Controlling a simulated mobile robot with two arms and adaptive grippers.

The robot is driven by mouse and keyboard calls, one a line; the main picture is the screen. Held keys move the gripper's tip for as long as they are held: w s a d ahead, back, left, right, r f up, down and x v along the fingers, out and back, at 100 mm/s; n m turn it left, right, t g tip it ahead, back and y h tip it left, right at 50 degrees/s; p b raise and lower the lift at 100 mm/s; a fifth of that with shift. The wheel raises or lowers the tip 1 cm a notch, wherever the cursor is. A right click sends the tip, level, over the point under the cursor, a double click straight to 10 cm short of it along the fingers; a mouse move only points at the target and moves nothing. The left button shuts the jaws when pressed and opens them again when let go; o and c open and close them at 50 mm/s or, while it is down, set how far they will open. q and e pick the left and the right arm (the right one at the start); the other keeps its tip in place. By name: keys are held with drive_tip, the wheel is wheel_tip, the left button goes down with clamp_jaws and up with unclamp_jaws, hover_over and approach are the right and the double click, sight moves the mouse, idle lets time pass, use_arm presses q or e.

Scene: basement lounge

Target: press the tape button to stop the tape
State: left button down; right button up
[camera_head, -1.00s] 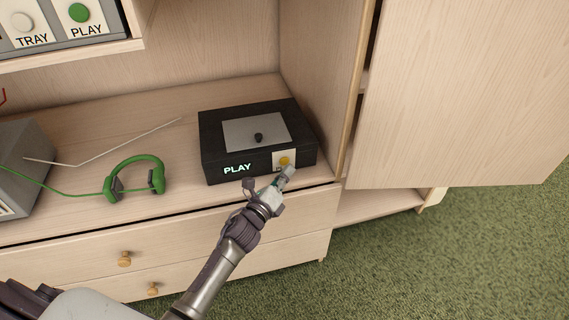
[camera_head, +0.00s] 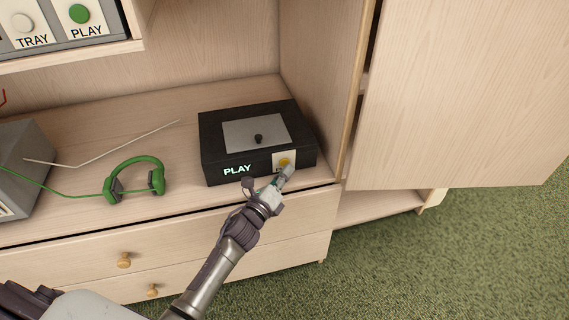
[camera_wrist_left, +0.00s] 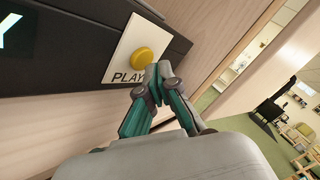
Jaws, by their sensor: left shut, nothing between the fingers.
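The tape player (camera_head: 218,158) is a black box with a grey top plate and a small black knob. It sits on the cabinet top, and its front display glows "PLAY". A yellow round button (camera_head: 285,162) is on a white plate at the right of its front, and it also shows in the left wrist view (camera_wrist_left: 144,61), above the label "PLAY". My left gripper (camera_head: 286,171) is shut and empty, its fingertips at the lower edge of the button. In the left wrist view the fingertips (camera_wrist_left: 158,76) are just below the button; I cannot tell whether they touch it. My right gripper is not in view.
Green headphones (camera_head: 135,163) lie left of the player, near a grey box (camera_head: 25,170) and a thin pale rod (camera_head: 110,152). A shelf unit (camera_head: 70,45) with "TRAY" and "PLAY" buttons is at upper left. A cabinet side panel stands close to the player's right.

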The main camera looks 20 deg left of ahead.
use_arm(q)
drive_tip(key=shift+w+a, duration=0.1)
idle(0.5)
drive_tip(key=shift+w+a, duration=0.2)
drive_tip(key=shift+w, duration=0.1)
drive_tip(key=shift+s, duration=0.1)
drive_tip(key=shift+s+d, duration=0.25)
drive_tip(key=shift+s, duration=0.05)
idle(0.4)
drive_tip(key=s+d, duration=0.1)
drive_tip(key=s, duration=0.1)
drive_tip(key=s+d, duration=0.2)
drive_tip(key=s, duration=0.1)
drive_tip(key=shift+d, duration=0.2)
idle(0.6)
